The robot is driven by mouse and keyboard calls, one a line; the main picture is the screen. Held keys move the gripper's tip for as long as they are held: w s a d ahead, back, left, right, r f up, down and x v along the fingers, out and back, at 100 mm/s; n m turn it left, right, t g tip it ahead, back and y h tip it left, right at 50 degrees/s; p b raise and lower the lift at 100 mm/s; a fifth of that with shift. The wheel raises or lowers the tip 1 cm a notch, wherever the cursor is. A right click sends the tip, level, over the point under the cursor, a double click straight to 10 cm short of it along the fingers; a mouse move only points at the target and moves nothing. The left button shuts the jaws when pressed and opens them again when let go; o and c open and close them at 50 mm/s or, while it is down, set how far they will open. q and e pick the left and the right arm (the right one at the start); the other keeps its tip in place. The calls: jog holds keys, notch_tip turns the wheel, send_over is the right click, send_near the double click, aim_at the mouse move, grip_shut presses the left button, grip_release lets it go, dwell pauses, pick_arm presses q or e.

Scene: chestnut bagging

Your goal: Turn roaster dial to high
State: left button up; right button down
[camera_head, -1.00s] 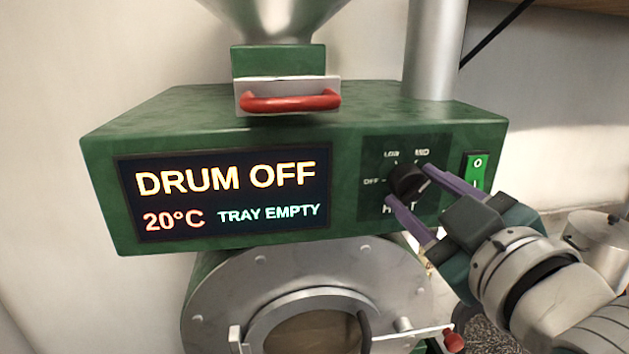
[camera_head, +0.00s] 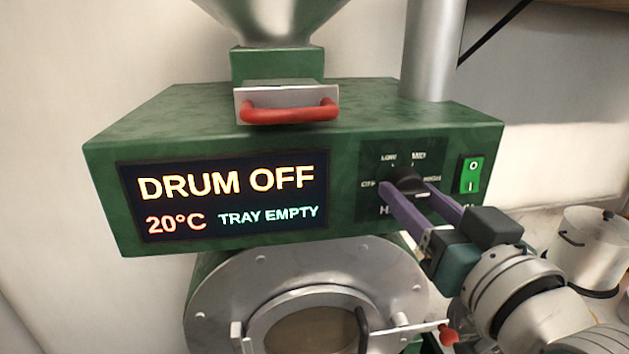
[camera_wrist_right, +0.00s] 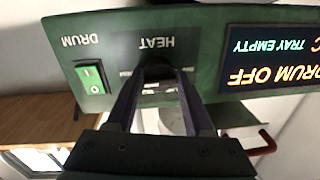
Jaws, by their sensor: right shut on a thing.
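The black heat dial (camera_head: 407,177) sits on a dark panel at the right of the green roaster's front, with OFF, LOW, MID and HIGH printed around it. My right gripper (camera_head: 407,187) comes from the lower right and is shut on the dial, one purple finger on each side. A small white mark shows at the dial's lower right; I cannot tell for sure which setting it points to. The right wrist view shows the dial (camera_wrist_right: 158,71) upside down between the fingers. My left gripper is not in view.
The roaster's display (camera_head: 230,195) reads DRUM OFF, 20°C, TRAY EMPTY. A green rocker switch (camera_head: 472,174) is close to the right of the dial. A red-handled slide (camera_head: 288,104) is above, the round drum door (camera_head: 310,325) below. A metal pot (camera_head: 590,250) stands at the right.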

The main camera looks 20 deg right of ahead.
jog(key=shift+d+r+m, duration=0.1)
jog(key=shift+m, duration=0.3)
jog(key=shift+c, duration=1.6)
grip_release()
jog(key=shift+s+f, duration=0.2)
jog(key=shift+s, duration=0.3)
jog(key=s+a+b, duration=0.1)
jog(key=s+b, duration=0.2)
jog(key=s, duration=0.6)
jog(key=shift+a+r, duration=0.15)
jog(key=shift+a, duration=0.2)
jog(key=shift+w, duration=0.1)
